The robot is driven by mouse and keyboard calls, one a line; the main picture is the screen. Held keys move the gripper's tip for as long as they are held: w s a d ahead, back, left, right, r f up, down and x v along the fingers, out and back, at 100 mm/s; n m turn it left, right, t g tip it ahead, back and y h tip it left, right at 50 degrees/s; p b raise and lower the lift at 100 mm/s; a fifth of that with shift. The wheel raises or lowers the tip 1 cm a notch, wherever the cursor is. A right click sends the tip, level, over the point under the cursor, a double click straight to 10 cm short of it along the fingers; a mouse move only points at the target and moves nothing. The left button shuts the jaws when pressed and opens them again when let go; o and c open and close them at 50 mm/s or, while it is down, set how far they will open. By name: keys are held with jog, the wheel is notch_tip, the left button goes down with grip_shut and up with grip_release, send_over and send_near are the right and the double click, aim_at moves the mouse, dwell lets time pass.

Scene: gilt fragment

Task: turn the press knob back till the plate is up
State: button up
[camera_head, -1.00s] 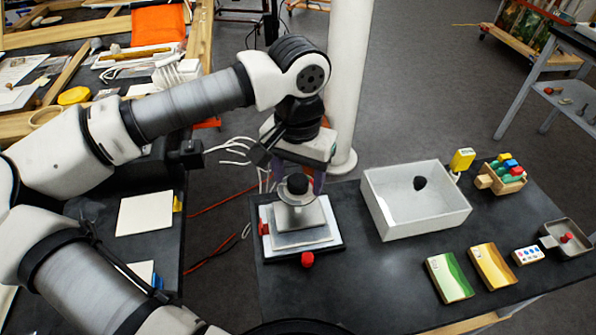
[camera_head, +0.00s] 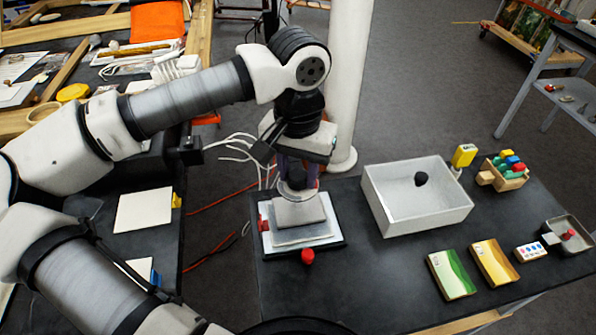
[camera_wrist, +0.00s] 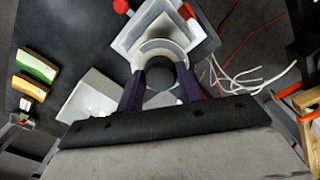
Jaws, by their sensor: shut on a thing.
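The press has a black knob (camera_head: 297,178) on top, a grey stepped plate (camera_head: 300,212) under it, and a dark base (camera_head: 328,248). My gripper (camera_head: 298,182) points down from above, its purple fingers on either side of the knob. In the wrist view my gripper (camera_wrist: 160,82) is shut on the round knob (camera_wrist: 160,74), one finger to each side. A pale ring lies around the knob above the plate. The plate sits over a white sheet on the base; I cannot tell if there is a gap beneath it.
Red knobs sit at the base's front (camera_head: 307,256) and left. A white open box (camera_head: 415,205) holding a black thing stands to the right. Green and yellow packets (camera_head: 450,275) lie at front right. White cables (camera_head: 235,150) hang behind the press.

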jog(key=shift+f+n+b, duration=0.3)
jog(key=shift+n+b, duration=0.8)
jog(key=shift+b, duration=0.15)
jog(key=n+b, duration=0.2)
jog(key=shift+n, duration=0.3)
jog(key=n+b, duration=0.4)
jog(key=n, duration=0.2)
jog(key=shift+r, duration=0.15)
jog(key=n+b, duration=0.2)
jog(key=n, duration=0.3)
jog(key=shift+n, duration=0.4)
jog(key=n+b, duration=0.1)
jog(key=n, duration=0.4)
jog(key=shift+r+n+b, duration=0.1)
jog(key=shift+n+b, duration=0.2)
jog(key=o, duration=1)
